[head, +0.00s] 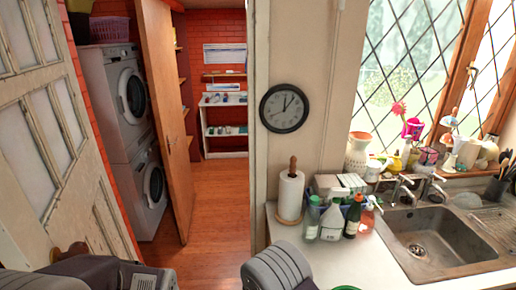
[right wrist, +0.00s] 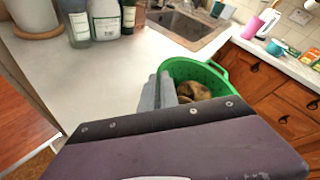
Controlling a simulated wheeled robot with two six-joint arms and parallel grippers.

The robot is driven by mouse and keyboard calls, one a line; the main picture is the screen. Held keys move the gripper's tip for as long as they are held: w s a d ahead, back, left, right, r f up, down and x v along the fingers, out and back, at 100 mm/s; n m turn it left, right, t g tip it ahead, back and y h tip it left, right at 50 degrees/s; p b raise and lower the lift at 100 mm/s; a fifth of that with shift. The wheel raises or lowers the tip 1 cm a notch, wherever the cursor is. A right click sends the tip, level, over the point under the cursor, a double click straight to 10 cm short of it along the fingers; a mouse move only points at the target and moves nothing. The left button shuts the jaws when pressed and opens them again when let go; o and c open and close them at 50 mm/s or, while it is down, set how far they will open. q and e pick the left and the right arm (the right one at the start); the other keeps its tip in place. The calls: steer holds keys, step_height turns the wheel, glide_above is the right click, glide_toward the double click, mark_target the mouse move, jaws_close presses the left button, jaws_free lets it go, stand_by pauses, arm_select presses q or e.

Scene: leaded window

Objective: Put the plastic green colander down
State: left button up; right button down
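The green plastic colander (right wrist: 222,76) is in the right wrist view, with brown, rounded things inside that I cannot name for sure. Only a sliver of the colander (head: 346,288) shows at the bottom edge of the head view. My right gripper (right wrist: 165,90) has its grey fingers close together at the colander's left rim and appears shut on it. The colander is by the counter's front edge, in front of the wooden cupboards; its underside is hidden. My left gripper is out of view; only dark parts of my arm show at the lower left.
The pale countertop (right wrist: 95,82) has a wide clear area left of the colander. Bottles (head: 332,222), a paper towel roll (head: 290,194) and the sink (head: 430,243) stand along the back and right. A pink mug (right wrist: 252,27) and small items are on the right counter.

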steer(key=s, duration=0.1)
steer(key=s+a, duration=0.1)
steer(key=shift+s+a+f, duration=0.1)
steer(key=shift+s, duration=0.25)
step_height(320, 180, down, 3)
steer(key=b, duration=0.3)
steer(key=shift+f, duration=0.15)
